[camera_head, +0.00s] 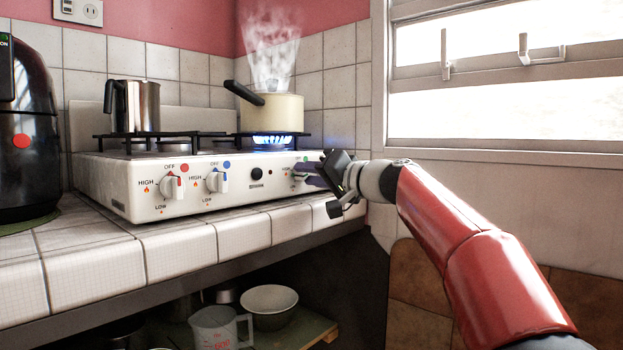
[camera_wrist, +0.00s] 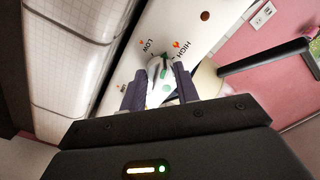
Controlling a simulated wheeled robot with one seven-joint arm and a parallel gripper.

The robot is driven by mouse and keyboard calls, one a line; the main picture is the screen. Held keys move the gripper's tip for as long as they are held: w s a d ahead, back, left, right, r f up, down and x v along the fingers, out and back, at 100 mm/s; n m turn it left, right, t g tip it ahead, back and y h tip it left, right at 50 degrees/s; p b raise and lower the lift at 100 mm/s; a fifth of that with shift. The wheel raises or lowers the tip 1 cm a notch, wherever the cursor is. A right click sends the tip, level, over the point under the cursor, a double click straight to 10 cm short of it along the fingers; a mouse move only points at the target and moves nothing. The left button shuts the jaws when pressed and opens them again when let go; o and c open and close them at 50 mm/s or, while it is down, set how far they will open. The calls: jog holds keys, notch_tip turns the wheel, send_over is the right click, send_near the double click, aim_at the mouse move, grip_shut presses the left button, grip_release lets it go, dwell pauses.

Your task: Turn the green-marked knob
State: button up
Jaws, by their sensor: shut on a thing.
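The green-marked knob (camera_wrist: 154,70) is white with a green pointer line. It is on the white stove's front panel, beside LOW and HIGH labels and a green dot (camera_wrist: 166,88). In the head view the green dot (camera_head: 306,159) shows at the panel's right end, and my gripper mostly hides the knob. My gripper (camera_head: 303,173) reaches the panel from the right. In the wrist view its two dark fingers (camera_wrist: 158,86) are on either side of the knob, shut on it.
A cream pot (camera_head: 278,112) steams over a lit blue flame (camera_head: 272,140). A metal pitcher (camera_head: 140,106) stands on the left burner. Red-marked (camera_head: 172,187) and blue-marked (camera_head: 216,180) knobs are to the left. The tiled counter edge (camera_head: 240,233) runs below.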

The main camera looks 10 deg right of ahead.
jog(key=m, duration=0.5)
jog(key=shift+m+p, duration=0.3)
jog(key=shift+p, duration=0.05)
jog(key=m+p, duration=0.2)
jog(key=m, duration=0.3)
jog(key=shift+r, duration=0.15)
jog(key=m+p, duration=0.3)
jog(key=m, duration=0.2)
jog(key=shift+m, duration=0.4)
jog(key=shift+m+p, duration=1.55)
jog(key=shift+m, duration=0.75)
jog(key=o, duration=1)
jog(key=shift+c, duration=0.2)
